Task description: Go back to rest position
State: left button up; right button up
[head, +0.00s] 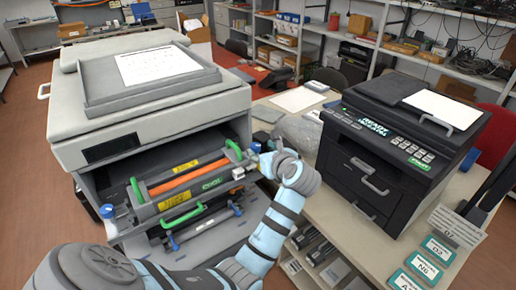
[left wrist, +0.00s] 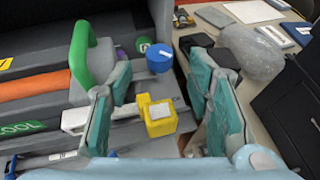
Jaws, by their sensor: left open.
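My left gripper (head: 266,163) is at the right end of the open printer's toner bay in the head view. In the left wrist view its teal fingers (left wrist: 163,85) are spread apart. A yellow block with a pale label (left wrist: 159,118) shows in the gap between them, on a light lever; I cannot tell whether a finger touches it. A toner cartridge with an orange bar (head: 187,178) and green handles lies in the bay, left of the gripper. Its green handle (left wrist: 84,58) stands left of the fingers. My right gripper is not in view.
The large grey printer (head: 150,110) surrounds the bay on the left. A blue cap (left wrist: 159,58) is just beyond the fingers. A wrapped bag (head: 298,133) and a black printer (head: 400,150) stand on the table to the right. Label cards (head: 423,265) lie at the front right.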

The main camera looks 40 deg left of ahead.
pick_arm(q)
jog(key=v, duration=0.3)
jog(key=shift+a, duration=0.1)
